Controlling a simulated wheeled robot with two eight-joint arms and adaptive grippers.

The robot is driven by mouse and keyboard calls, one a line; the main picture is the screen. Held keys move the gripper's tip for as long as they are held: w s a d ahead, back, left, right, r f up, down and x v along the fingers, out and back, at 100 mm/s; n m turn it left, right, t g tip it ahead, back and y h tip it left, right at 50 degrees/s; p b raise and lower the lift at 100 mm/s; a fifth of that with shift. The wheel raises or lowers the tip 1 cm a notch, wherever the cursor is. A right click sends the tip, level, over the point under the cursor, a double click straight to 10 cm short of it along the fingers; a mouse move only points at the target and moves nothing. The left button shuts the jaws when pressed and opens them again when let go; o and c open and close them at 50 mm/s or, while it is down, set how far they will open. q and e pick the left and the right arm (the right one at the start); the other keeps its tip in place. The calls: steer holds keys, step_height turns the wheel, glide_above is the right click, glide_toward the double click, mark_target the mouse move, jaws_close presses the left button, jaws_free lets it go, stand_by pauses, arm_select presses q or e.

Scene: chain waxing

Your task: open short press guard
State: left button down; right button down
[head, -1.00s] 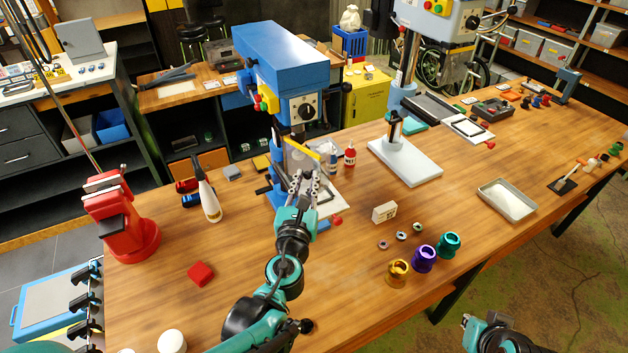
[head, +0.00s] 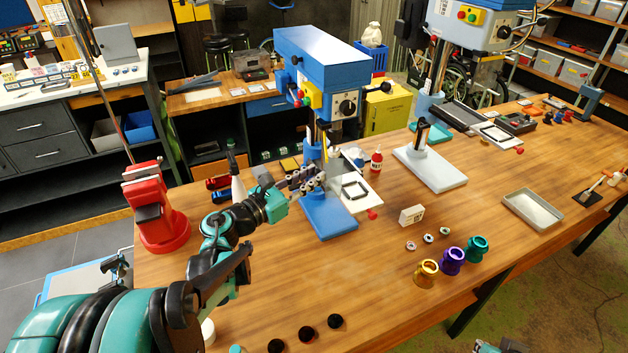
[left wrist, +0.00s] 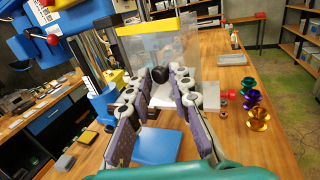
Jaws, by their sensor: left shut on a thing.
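The short press (head: 317,52) is the blue drill press in the middle of the head view. Its guard (left wrist: 158,48) is a clear panel with a yellow top strip, standing upright ahead of my fingers in the left wrist view. My left gripper (head: 312,178) is at the guard, in front of the press column. In the left wrist view its fingers (left wrist: 163,80) close around a black knob (left wrist: 159,75) at the guard's lower part. In the head view my fingers partly hide the guard. My right gripper (head: 498,346) barely shows at the bottom edge; its jaws cannot be made out.
A red vise (head: 160,215) and a white bottle (head: 238,188) stand left of the press. The taller press (head: 428,180) stands beyond.

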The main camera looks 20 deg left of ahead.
arm_select(q)
steer(key=shift+w+a+r, duration=0.25)
steer(key=shift+a+r, duration=0.1)
steer(key=shift+a, duration=0.4)
steer(key=c, duration=1.4)
jaws_free()
steer(key=shift+w, duration=0.1)
steer(key=shift+c, duration=0.2)
steer(key=shift+w+a+f+y, duration=0.1)
steer(key=shift+w+f+y, duration=0.15)
steer(key=shift+w+y, duration=0.1)
steer(key=shift+s, duration=0.15)
arm_select(e)
steer(key=shift+w+a, duration=0.1)
steer(key=shift+w, duration=0.1)
arm_select(q)
steer(key=shift+f, duration=0.1)
arm_select(e)
steer(key=shift+f, duration=0.1)
arm_select(q)
steer(key=shift+s, duration=0.15)
